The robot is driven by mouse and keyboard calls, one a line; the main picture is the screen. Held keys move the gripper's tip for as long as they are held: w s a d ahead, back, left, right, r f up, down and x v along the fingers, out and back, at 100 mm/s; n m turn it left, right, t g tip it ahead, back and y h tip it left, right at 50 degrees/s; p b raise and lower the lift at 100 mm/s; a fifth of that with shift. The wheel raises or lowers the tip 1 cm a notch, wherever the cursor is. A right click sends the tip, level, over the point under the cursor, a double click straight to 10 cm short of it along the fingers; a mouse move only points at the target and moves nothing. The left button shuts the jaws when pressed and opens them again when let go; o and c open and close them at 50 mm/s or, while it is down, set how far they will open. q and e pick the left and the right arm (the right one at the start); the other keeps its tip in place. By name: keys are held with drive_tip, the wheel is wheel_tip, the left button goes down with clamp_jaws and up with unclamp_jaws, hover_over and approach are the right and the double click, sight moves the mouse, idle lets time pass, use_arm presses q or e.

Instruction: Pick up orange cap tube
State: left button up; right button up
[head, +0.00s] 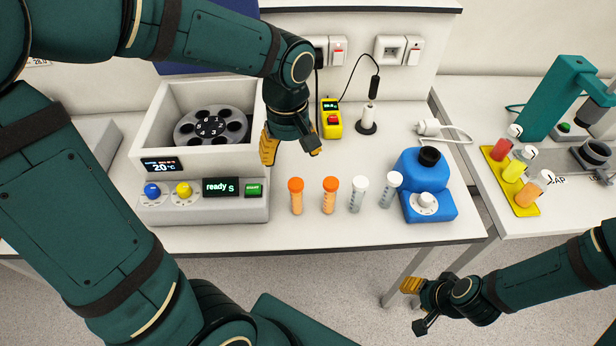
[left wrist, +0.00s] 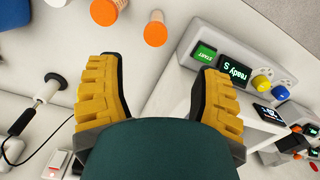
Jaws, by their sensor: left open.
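Two orange cap tubes stand upright on the white table: the left one (head: 297,201) and the right one (head: 329,202). Both hold orange contents. In the left wrist view their caps show at the top, one near the middle (left wrist: 155,31) and one farther left (left wrist: 104,12), beyond the fingertips. My left gripper (head: 290,152) is open and empty, behind and above the tubes, apart from them. Its two yellow-padded fingers are spread in the left wrist view (left wrist: 162,72). My right gripper (head: 416,306) is open and empty, low at the right, off the table's front edge.
Two white cap tubes (head: 358,198) (head: 389,193) stand right of the orange ones, then a blue mixer (head: 428,180). A centrifuge (head: 205,208) with a ready display is at left. Behind are a yellow device (head: 331,122) and a stand (head: 367,124).

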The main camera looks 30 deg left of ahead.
sight(297, 193)
use_arm(q)
drive_tip(key=shift+w+f, duration=0.35)
drive_tip(key=shift+w, duration=0.05)
drive_tip(key=f, duration=0.4)
drive_tip(key=f+b, duration=0.1)
drive_tip(key=f, duration=0.2)
drive_tip(key=shift+s+f+b, duration=0.2)
drive_tip(key=shift+f+b, duration=0.1)
drive_tip(key=shift+f, duration=0.05)
drive_tip(key=shift+s+d+f, duration=0.1)
drive_tip(key=shift+f, duration=0.3)
drive_tip(key=shift+d+f+b, duration=0.2)
drive_tip(key=shift+f+b, duration=0.35)
drive_tip(key=shift+f, duration=1.75)
clamp_jaws()
use_arm(e)
drive_tip(key=f, duration=0.2)
drive_tip(key=shift+s+f, duration=0.35)
